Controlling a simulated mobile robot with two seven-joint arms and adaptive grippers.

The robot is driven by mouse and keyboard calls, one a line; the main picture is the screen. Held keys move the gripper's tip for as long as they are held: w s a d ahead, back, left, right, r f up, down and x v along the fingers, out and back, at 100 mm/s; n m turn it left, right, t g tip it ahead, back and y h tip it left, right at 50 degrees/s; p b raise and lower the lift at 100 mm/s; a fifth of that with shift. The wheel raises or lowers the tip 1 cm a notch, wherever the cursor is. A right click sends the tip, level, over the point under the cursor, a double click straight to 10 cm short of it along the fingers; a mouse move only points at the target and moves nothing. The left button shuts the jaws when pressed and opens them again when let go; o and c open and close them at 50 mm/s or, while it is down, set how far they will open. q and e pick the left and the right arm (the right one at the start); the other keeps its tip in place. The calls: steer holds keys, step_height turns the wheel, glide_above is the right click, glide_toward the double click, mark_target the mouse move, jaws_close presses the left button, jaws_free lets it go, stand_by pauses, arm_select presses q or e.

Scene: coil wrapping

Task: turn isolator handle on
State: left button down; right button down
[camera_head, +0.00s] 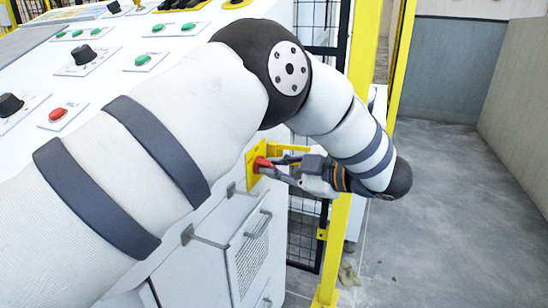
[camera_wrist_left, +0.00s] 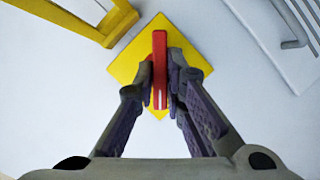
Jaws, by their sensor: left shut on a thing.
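The red isolator handle (camera_head: 262,164) sits on a yellow plate (camera_head: 252,172) on the side of the white cabinet. In the left wrist view the handle (camera_wrist_left: 160,65) stands upright on the picture over the diamond-set yellow plate (camera_wrist_left: 195,68). My left gripper (camera_head: 275,167) reaches it from the right in the head view. Its two fingers (camera_wrist_left: 161,85) are closed on both sides of the handle. The handle's middle is partly hidden between the fingertips. My right gripper is in neither view.
A yellow bracket (camera_wrist_left: 97,28) juts out close beside the plate. A yellow post (camera_head: 345,230) and black mesh fence stand just behind the gripper. The white console (camera_head: 110,55) carries knobs and buttons. Open grey floor (camera_head: 440,220) lies to the right.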

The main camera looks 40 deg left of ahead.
arm_select(q)
steer(key=shift+w+r+m+g, duration=0.1)
steer(key=shift+r+m+g, duration=0.1)
steer(key=shift+m+g, duration=0.35)
steer(key=shift+w+f+m+g+h, duration=0.1)
steer(key=shift+m+g+h, duration=0.4)
steer(key=shift+m, duration=0.55)
steer(key=shift+f+m+g, duration=0.1)
steer(key=shift+m+g, duration=0.35)
steer(key=shift+m, duration=0.35)
steer(key=shift+w+m+g+h+b, duration=0.1)
steer(key=shift+m+g+h+b, duration=0.35)
steer(key=shift+m, duration=0.15)
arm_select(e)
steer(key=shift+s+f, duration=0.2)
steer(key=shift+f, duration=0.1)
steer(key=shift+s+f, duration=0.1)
arm_select(q)
steer(key=c, duration=1.7)
jaws_free()
steer(key=shift+o, duration=0.2)
